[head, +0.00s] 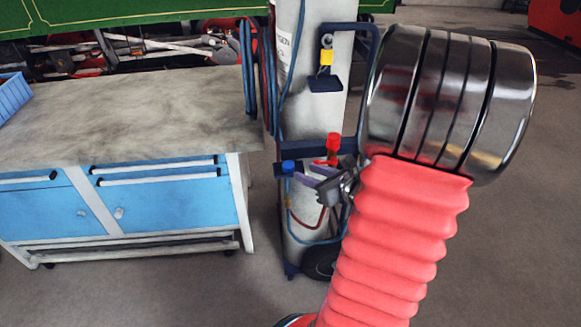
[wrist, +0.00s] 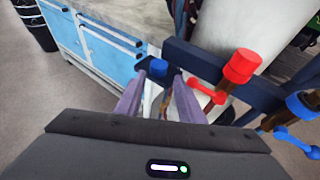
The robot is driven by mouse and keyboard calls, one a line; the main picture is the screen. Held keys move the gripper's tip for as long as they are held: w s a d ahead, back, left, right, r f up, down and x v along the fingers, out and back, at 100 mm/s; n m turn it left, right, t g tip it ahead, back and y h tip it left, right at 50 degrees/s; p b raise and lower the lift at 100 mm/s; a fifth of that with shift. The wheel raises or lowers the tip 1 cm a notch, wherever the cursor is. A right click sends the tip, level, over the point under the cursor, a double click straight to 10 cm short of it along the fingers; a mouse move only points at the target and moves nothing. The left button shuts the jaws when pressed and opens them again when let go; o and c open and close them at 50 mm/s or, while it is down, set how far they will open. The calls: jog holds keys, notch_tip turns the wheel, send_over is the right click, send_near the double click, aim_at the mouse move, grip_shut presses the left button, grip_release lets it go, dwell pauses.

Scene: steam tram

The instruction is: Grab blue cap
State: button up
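The blue cap (head: 288,166) sits on a thin stem at the front left of the gas cylinder trolley. In the wrist view the blue cap (wrist: 158,67) shows between the tips of my two purple fingers, or just beyond them. A gap shows on both sides of it, and I cannot tell the exact depth. My gripper (wrist: 158,80) is open and empty. In the head view my gripper (head: 302,175) points left toward the cap, its fingertips close to it. My red arm sleeve hides part of the trolley.
A red cap (head: 334,143) stands close to the right of the blue one, with a dark blue trolley bar (wrist: 215,68) beside both. A grey cylinder (head: 322,95) rises behind. A blue-drawered workbench (head: 130,120) stands left. Another blue fitting (wrist: 300,105) is at the wrist view's right.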

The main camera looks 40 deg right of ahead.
aim_at(292, 167)
jog(key=shift+x, duration=1.4)
jog(key=shift+x, duration=2.65)
jog(key=shift+a, duration=0.1)
jog(key=shift+c, duration=0.4)
jog(key=c, duration=0.6)
